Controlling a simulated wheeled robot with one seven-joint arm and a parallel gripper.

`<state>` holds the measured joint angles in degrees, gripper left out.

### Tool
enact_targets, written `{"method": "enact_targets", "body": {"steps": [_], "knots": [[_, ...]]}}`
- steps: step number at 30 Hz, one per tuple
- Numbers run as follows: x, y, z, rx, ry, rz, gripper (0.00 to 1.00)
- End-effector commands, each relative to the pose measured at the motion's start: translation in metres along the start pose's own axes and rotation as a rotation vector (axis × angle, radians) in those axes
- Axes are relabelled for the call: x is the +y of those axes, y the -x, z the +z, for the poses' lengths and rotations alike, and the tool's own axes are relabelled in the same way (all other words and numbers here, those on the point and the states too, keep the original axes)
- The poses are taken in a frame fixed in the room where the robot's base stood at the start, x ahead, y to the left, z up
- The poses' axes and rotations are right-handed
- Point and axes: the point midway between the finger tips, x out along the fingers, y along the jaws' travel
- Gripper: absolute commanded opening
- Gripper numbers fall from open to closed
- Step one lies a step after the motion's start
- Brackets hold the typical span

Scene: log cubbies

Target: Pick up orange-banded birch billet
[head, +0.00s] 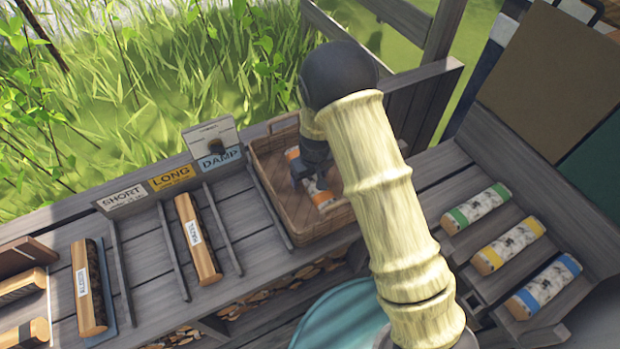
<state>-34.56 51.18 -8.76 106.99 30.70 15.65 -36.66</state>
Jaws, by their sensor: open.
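The orange-banded birch billet (321,197) lies in the brown basket (262,152) at the centre of the head view. It has white bark and orange bands near its ends. My gripper (306,182) is down in the basket, over the billet's left side. The jaws are open. My arm comes in from the lower right and hides the basket's right part. The dark gripper covers part of the billet, so I cannot tell whether the fingers touch it.
Cubbies labelled SHORT, LONG and DAMP (219,158) stand left of the basket, one with a labelled billet (198,240). Green-banded (476,209), yellow-banded (508,245) and blue-banded (543,286) birch billets lie on the right rack. A teal round surface (335,318) is below.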

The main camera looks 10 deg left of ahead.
Motion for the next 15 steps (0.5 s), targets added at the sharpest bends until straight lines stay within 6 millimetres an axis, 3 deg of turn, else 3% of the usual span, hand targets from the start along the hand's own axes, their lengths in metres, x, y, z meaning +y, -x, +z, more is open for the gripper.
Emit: {"method": "enact_targets", "body": {"steps": [2,10,15], "knots": [[-0.0001,0.0001,0.0,0.0,0.0,0.0,0.72],[0.0,0.0001,0.0001,0.0,0.0,0.0,0.19],[0.0001,0.0006,-0.0004,0.001,0.0,0.0,0.17]]}}
